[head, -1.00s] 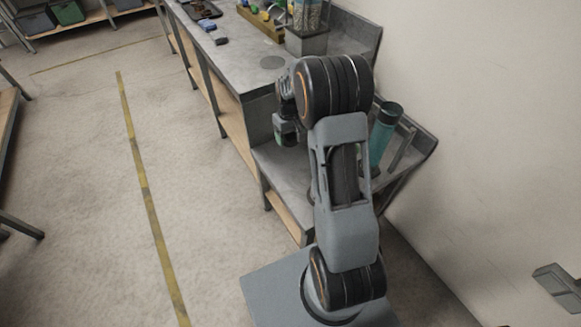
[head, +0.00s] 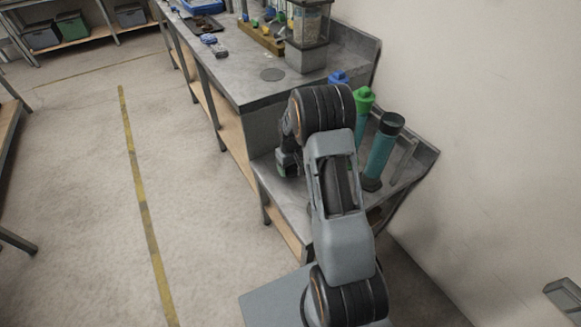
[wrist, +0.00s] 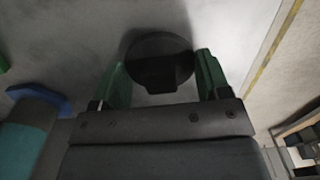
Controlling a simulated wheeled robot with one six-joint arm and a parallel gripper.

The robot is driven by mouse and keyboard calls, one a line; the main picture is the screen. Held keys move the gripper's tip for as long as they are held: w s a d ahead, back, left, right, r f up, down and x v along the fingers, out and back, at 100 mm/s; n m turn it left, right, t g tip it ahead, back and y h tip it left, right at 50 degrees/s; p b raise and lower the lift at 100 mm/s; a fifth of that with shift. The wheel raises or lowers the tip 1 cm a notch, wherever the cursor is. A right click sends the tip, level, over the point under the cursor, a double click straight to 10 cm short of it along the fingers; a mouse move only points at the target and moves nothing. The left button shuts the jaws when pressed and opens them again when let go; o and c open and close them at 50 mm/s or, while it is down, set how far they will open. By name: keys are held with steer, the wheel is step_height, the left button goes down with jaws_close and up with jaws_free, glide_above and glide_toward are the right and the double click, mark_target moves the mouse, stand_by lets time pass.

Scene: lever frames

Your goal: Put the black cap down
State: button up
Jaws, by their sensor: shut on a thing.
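The black cap (wrist: 158,62) is a dark round disc with a raised block. In the wrist view it sits between the green fingertips of my gripper (wrist: 163,76), which is shut on it. Pale grey surface shows behind the cap; I cannot tell whether the cap touches it. In the head view my gripper (head: 286,164) is low over the lower grey bench (head: 283,198), mostly hidden by my arm, and the cap is hidden there.
A teal bottle with a dark top (head: 381,150), a green-capped bottle (head: 363,100) and a blue-capped one (head: 339,77) stand along the lower bench's wall side. The higher worktop (head: 235,75) beyond holds a dispenser (head: 308,40). Floor at left is clear.

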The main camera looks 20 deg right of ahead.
steer(key=shift+f, duration=0.15)
steer(key=o, duration=0.9)
step_height(320, 180, up, 12)
steer(key=p, duration=0.2)
steer(key=s+a+r+t, duration=0.1)
steer(key=s+a+r, duration=0.5)
steer(key=s+r, duration=0.25)
steer(key=s+a+r+t, duration=0.1)
steer(key=s+a, duration=0.1)
steer(key=s, duration=0.4)
steer(key=s+a+r+m+t, duration=0.1)
steer(key=s+a, duration=0.1)
steer(key=s, duration=0.5)
steer(key=shift+a+r+m, duration=0.3)
steer(key=shift+r, duration=0.1)
